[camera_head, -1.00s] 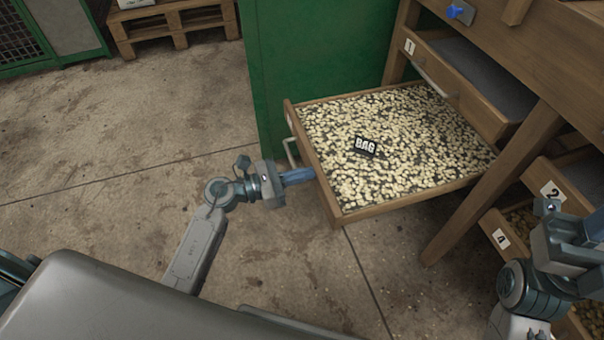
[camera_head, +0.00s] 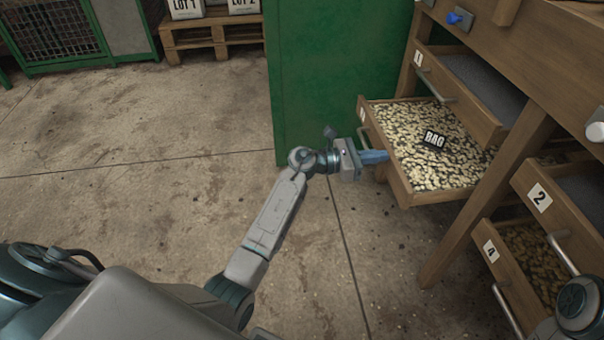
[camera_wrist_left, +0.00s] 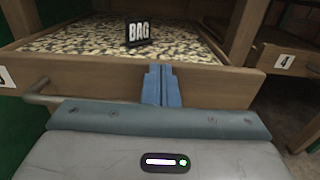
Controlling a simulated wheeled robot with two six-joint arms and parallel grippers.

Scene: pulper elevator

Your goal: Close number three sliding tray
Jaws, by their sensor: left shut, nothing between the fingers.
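Tray 1 (camera_head: 455,92) is pulled out above. Tray 2 (camera_head: 545,205) and tray 4 (camera_head: 500,270) stand out at the right, beyond a wooden post (camera_head: 485,195). A green panel (camera_head: 318,80) stands behind. The floor (camera_head: 150,180) at left is clear.

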